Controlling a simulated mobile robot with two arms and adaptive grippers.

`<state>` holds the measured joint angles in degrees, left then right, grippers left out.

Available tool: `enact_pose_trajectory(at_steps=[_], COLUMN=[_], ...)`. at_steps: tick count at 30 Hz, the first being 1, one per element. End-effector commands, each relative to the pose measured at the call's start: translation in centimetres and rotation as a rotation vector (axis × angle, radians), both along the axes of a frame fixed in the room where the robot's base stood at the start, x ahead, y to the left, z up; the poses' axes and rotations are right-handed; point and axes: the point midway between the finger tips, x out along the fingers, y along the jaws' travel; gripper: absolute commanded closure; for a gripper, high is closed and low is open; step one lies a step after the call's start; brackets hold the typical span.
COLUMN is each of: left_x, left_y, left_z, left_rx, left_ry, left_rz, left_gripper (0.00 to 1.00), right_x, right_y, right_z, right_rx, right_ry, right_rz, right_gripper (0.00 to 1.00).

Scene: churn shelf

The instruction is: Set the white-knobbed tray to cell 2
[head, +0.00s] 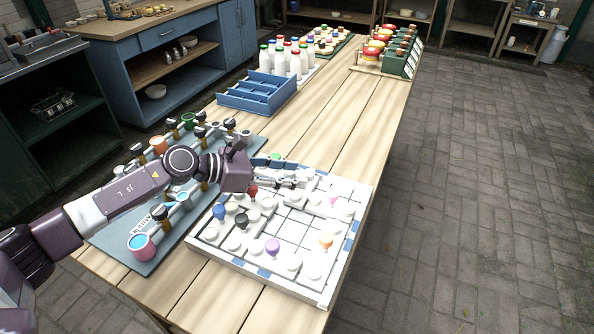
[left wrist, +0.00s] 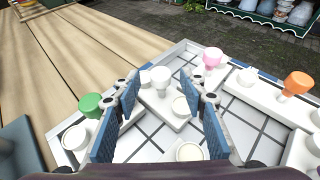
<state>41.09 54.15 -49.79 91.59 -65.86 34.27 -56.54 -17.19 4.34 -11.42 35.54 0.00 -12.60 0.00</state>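The white-knobbed tray (left wrist: 164,106) is a white bar with raised round studs and a white knob (left wrist: 160,77). In the left wrist view it lies on the white gridded board (head: 289,229), between the two blue-padded fingers of my left gripper (left wrist: 160,94). The fingers are spread on either side, with visible gaps to the knob. In the head view my left gripper (head: 292,178) is low over the board's far part and partly hides this tray. No cell numbers can be read. My right gripper is not in view.
Trays with green (left wrist: 90,103), pink (left wrist: 212,57) and orange (left wrist: 297,83) knobs lie close by. A purple knob (head: 272,246) stands near the board's front. A blue crate (head: 257,92) and milk bottles (head: 295,64) stand farther back. Bare wood lies beyond the board.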

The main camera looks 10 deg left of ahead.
Motion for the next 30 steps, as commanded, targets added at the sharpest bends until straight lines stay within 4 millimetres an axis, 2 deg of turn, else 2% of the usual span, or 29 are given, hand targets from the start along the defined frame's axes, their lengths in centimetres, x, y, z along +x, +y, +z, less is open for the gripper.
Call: enact_pose_trajectory(at_steps=[6,13,24,30], left_x=[0.79,0.83,0.82,0.81], left_y=[-1.25,-1.28,-1.25,-1.24], left_z=[-0.54,-0.63,-0.62,-0.62], left_rx=[-0.001,0.000,-0.001,-0.001], left_ry=[-0.001,0.000,0.000,0.000], left_rz=[0.000,0.000,0.000,0.000], left_gripper=[0.61,0.61,1.00,1.00], right_x=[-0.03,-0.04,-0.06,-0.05], right_y=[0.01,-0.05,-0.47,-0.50], right_z=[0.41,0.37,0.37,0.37], right_rx=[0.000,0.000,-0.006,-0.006], right_ry=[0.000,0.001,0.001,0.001], right_rz=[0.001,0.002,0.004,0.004], right_gripper=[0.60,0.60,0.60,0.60])
